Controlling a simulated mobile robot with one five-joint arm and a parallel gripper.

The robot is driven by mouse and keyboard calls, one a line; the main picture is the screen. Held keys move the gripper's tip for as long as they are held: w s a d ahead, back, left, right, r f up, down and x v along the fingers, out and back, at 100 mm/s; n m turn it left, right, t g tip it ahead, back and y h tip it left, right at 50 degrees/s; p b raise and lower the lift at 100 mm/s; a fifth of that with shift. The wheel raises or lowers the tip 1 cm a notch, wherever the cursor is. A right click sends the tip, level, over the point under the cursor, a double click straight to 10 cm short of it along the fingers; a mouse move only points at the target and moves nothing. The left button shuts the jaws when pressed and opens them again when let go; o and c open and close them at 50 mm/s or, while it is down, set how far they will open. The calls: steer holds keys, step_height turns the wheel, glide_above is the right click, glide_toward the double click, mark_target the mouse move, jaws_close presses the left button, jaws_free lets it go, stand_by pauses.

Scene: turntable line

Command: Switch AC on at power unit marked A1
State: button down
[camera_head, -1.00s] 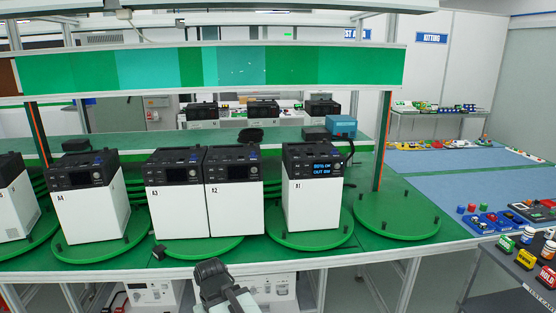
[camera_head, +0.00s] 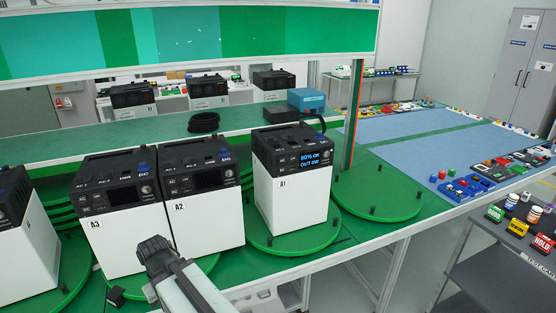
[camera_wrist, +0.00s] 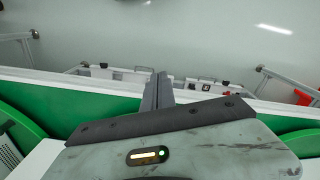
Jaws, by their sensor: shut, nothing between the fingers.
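The power unit marked A1 (camera_head: 290,195) is a white box with a black top, standing upright on a round green turntable (camera_head: 330,238) right of centre in the head view. Its lit screen (camera_head: 311,160) reads what looks like "90% OK" and "OUT 0W". A1 is not clearly visible there.
Units A2 (camera_head: 215,220) and A3 (camera_head: 118,235) stand left of A1 with dark screens. An empty turntable (camera_head: 385,190) lies right of A1. A dark cart (camera_head: 490,262) with small labelled items stands at the right. The floor between bench and cart is clear.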

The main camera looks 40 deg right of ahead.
mark_target(282, 160)
steer(key=d+r+m+t+y+p, duration=0.2)
steer(key=d+r+m+p, duration=0.3)
steer(key=d, duration=0.4)
steer(key=w+d+r+m+t+y+p, duration=0.1)
steer(key=d+r+m+t+y+p, duration=0.1)
steer(key=d+r, duration=0.5)
steer(key=d+r+m+t+y+p, duration=0.2)
steer(key=d+r+m+p, duration=0.25)
steer(key=d, duration=0.55)
steer(key=s+d+r+m+t+h+p, duration=0.1)
steer(key=s+d+r+m+t+p, duration=0.1)
steer(key=d+r, duration=0.4)
steer(key=s+d+r+m+t+h+p, duration=0.1)
steer(key=s+d+r+m+t, duration=0.3)
steer(key=d, duration=0.9)
step_height(282, 160, up, 3)
steer(key=s+p, duration=0.1)
steer(key=s, duration=0.1)
steer(key=shift+s+d, duration=0.2)
steer(key=shift+s, duration=0.1)
steer(key=shift+w+r+m, duration=0.1)
steer(key=shift+w+m, duration=0.05)
steer(key=shift+m, duration=0.1)
steer(key=w+d, duration=0.3)
steer(key=w, duration=0.5)
steer(key=shift+d, duration=0.1)
